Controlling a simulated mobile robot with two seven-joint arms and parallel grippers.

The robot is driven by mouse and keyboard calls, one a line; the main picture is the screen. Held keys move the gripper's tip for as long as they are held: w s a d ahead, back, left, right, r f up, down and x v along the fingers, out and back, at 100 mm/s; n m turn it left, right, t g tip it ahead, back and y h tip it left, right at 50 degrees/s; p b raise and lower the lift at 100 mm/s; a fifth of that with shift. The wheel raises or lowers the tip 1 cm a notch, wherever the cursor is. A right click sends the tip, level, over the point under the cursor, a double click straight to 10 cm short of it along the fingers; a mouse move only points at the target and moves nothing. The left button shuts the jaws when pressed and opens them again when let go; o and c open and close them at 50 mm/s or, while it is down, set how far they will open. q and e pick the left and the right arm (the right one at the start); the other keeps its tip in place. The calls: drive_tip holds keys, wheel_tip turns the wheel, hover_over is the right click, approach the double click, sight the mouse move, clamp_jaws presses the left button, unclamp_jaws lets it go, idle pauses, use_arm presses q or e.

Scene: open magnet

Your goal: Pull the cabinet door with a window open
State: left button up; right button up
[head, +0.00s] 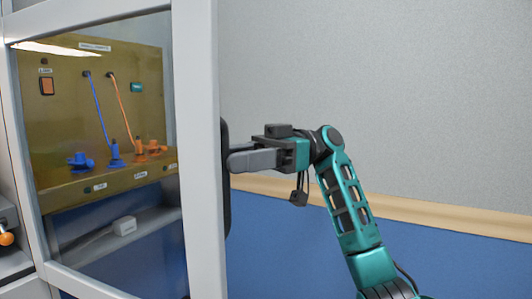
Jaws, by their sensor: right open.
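The cabinet door (202,150) has a light grey frame around a large clear window (130,220) and fills the left of the head view. A dark, upright handle-like part (226,190) shows at the door's right edge, partly hidden by the frame. My right gripper (236,160) comes in from the right at this edge, its grey fingers pointing left and their tips against or just in front of the dark part. It is open. I cannot tell whether the fingers straddle or touch the dark part. My left gripper is not in view.
An orange knob (6,239) is at the left edge. The right side shows a plain grey-and-blue wall (400,90).

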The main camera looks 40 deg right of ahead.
drive_tip(key=d, duration=1.1)
drive_tip(key=shift+s+p, duration=0.15)
drive_tip(key=shift+p, duration=0.2)
drive_tip(key=shift+a, duration=0.15)
